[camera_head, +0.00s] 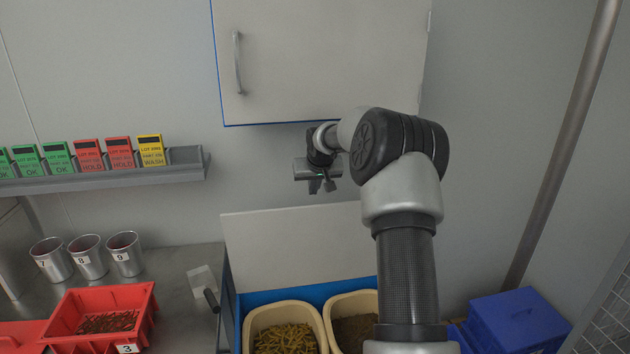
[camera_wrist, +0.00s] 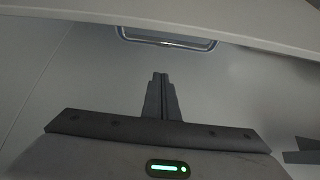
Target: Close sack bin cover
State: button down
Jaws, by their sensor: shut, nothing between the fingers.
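The sack bin cover (camera_head: 290,245) is a pale flat panel standing raised at the back of the blue bin (camera_head: 236,310), against the wall. Two cream tubs, one with yellowish pieces (camera_head: 249,335) and one with brown grain (camera_head: 331,322), show in the open bin. My gripper (camera_head: 322,186) is above the cover's top edge and apart from it, below the wall cabinet. In the wrist view my gripper (camera_wrist: 161,76) is shut and empty, with its fingers together. My arm hides the cover's right part and some of the bin.
A wall cabinet (camera_head: 320,60) with a handle hangs just above my gripper. A shelf of coloured cards (camera_head: 100,180) is at left. Metal cups, a red tray (camera_head: 65,305) and a scoop stand on the steel counter. A blue box (camera_head: 515,320) is at lower right.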

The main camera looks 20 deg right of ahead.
jog(key=shift+s+a+f, duration=0.15)
jog(key=shift+s+f, duration=0.1)
jog(key=shift+s, duration=0.35)
jog(key=shift+s+a+f, duration=0.2)
jog(key=shift+s, duration=0.35)
jog(key=shift+s+a+f, duration=0.15)
jog(key=shift+s+f, duration=0.1)
jog(key=shift+s, duration=0.35)
jog(key=shift+f, duration=0.1)
